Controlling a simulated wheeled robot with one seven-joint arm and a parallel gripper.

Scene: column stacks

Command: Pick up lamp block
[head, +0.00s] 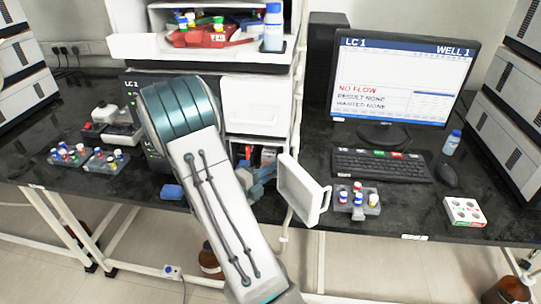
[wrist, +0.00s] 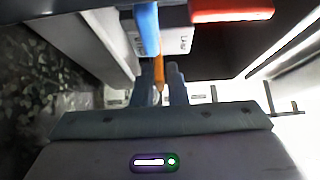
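In the head view my gripper (head: 262,178) is at the open bay of the LC 1 stack, left of the swung-out door. In the wrist view its two fingers (wrist: 165,88) point into the bay with a narrow gap between them. A pale grey block with a blue stripe (wrist: 172,38) is just past the fingertips; it may be the lamp block, but I cannot tell for certain. A thin orange piece (wrist: 158,72) shows between the fingers and this block. Whether the fingers touch or hold it is unclear.
The white door (head: 299,188) stands open close to my gripper's right. A red part (wrist: 230,10) is beside the grey block. Vial racks (head: 356,198), a keyboard (head: 381,165) and a monitor (head: 402,82) are on the dark bench, which has clear patches along its front.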

